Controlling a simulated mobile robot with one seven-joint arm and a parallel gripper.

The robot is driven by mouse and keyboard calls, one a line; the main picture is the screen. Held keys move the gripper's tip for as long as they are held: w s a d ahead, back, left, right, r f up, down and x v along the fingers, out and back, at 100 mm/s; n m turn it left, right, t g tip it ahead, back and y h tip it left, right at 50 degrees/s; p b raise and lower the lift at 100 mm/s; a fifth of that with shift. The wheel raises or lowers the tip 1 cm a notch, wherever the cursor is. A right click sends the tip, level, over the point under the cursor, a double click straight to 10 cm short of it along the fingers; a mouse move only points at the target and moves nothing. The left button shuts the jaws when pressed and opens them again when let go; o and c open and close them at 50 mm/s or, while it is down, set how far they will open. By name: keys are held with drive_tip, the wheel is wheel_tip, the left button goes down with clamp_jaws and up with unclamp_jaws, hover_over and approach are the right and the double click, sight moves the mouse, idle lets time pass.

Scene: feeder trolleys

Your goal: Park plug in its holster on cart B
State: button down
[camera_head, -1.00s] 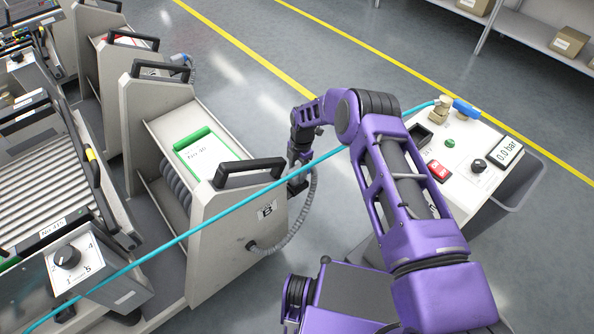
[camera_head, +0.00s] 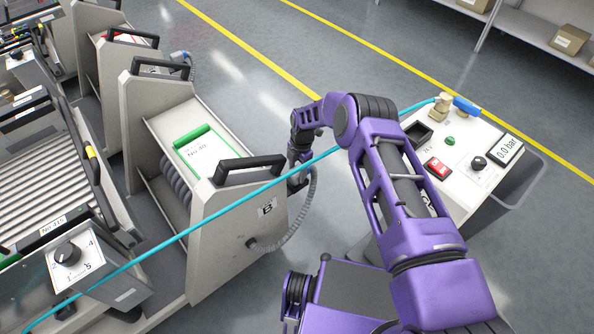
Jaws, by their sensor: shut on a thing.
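Cart B (camera_head: 230,240) stands left of centre, with a black handle and a "B" label on its end panel. A grey corrugated cable (camera_head: 302,215) leaves the lower part of that panel and loops up to my gripper (camera_head: 297,183). My gripper is beside the cart's right side, near the handle end, and is shut on the plug at the cable's end. The plug itself is mostly hidden by the gripper and the cart. I cannot make out the holster on cart B or whether the plug touches it.
A control console (camera_head: 455,165) with a 0.0 bar display stands at right. Another cart (camera_head: 110,70) with a blue-grey plug (camera_head: 181,57) is behind. The floor beyond my gripper is clear.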

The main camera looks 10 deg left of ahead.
drive_tip(key=shift+f, duration=0.1)
drive_tip(key=shift+c, duration=0.8)
unclamp_jaws()
wheel_tip(320, 180, up, 17)
drive_tip(key=w+d+p, duration=0.1)
drive_tip(key=p, duration=0.1)
drive_tip(key=shift+w+r, duration=0.2)
drive_tip(key=shift+w, duration=0.2)
